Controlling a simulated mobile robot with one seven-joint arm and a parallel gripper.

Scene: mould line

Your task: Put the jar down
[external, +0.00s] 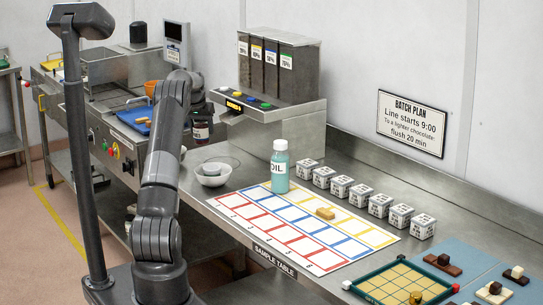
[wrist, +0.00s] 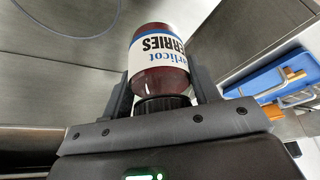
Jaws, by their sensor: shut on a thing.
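The jar (external: 201,130) is dark red with a white label that reads "BERRIES" in the wrist view (wrist: 160,55). My gripper (external: 200,110) is shut on it near its black cap, with one finger on each side in the wrist view (wrist: 163,92). In the external view the jar hangs upright below my gripper, left of the dispenser stand and above the level of the bench. I cannot tell whether its base touches anything.
A white bowl (external: 212,173) sits on the bench near the jar. An OIL bottle (external: 280,168) stands on the numbered sample mat (external: 240,207). The dispenser stand (external: 275,125) is to the right. A blue tray (external: 133,120) lies on the left counter.

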